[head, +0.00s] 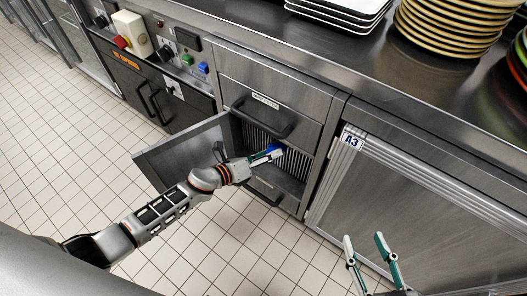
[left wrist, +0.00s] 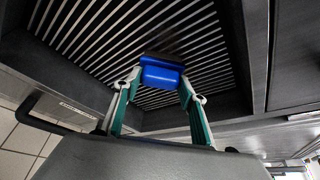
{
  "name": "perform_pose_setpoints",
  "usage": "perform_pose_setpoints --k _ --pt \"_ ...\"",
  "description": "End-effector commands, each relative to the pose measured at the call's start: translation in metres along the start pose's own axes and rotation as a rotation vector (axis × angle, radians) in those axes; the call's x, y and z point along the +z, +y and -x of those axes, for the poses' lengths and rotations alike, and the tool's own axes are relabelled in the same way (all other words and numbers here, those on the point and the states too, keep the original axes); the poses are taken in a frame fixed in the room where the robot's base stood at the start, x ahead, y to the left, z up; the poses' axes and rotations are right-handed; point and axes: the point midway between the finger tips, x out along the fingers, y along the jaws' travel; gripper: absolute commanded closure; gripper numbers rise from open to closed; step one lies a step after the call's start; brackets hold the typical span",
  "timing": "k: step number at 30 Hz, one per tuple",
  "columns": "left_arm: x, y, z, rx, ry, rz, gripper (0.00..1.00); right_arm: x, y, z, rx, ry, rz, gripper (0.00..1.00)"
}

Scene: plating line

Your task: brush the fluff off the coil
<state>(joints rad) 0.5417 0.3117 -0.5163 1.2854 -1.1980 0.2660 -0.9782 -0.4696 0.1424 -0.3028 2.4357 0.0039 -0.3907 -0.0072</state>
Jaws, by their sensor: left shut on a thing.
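The coil (head: 294,160) is a panel of pale upright fins inside an open cabinet bay, and its slats fill the top of the left wrist view (left wrist: 95,28). My left gripper (head: 270,154) reaches into the bay, shut on a blue brush (left wrist: 160,76) with a dark head. The brush head is in front of the fins; I cannot tell whether it touches them. The brush also shows as a small blue patch in the head view (head: 273,148). I cannot make out any fluff on the fins. My right gripper (head: 366,245) is open and empty, low at the right.
The bay's door (head: 185,150) stands open to the left, beside my left arm. A drawer handle (head: 262,121) juts out above the bay. A closed A3 cabinet (head: 415,205) is to the right. Plates (head: 450,30) stand on the counter. The tiled floor is clear.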

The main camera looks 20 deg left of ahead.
Motion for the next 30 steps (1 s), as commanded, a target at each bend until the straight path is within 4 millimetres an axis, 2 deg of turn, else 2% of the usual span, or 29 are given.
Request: perform_pose_setpoints --k 5,30 --pt "-0.001 -0.008 -0.003 -0.007 -0.003 0.0 0.79 -0.003 0.0 0.0 0.001 0.004 0.001 0.6" --pt "-0.036 -0.043 -0.014 -0.005 -0.003 0.001 0.79 -0.017 0.003 0.001 0.004 0.026 0.008 0.6"
